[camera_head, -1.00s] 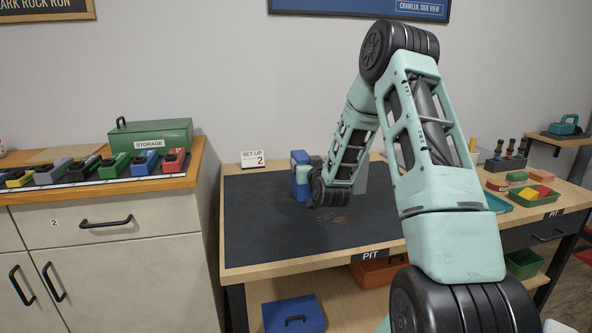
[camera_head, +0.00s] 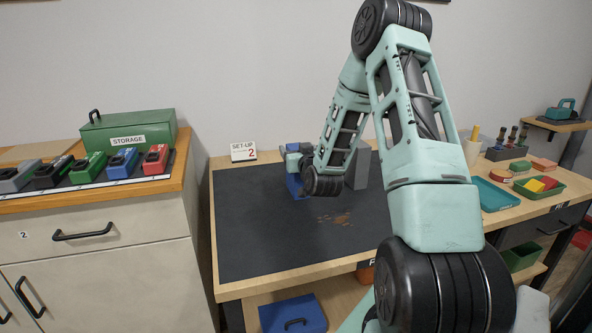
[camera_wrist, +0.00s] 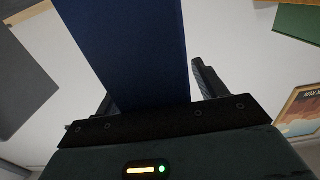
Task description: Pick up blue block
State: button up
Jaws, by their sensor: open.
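The blue block (camera_head: 296,187) stands on the dark mat of the pit table in the head view, partly hidden behind my gripper (camera_head: 293,160) and wrist. In the wrist view, the blue block (camera_wrist: 128,45) is a broad dark blue face that runs from the top edge down between the two fingers. My gripper (camera_wrist: 152,88) is open, with one dark finger on each side of the block. A gap shows beside the right finger; contact on the left is unclear.
A grey block (camera_head: 359,168) stands close behind my wrist on the mat (camera_head: 265,240). A set-up sign (camera_head: 243,151) is at the back left. A teal tray (camera_head: 494,194) and green tray (camera_head: 539,187) are at the right. The front of the mat is clear.

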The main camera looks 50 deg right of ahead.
jog(key=c, duration=1.3)
grip_shut()
jog(key=shift+r, duration=0.1)
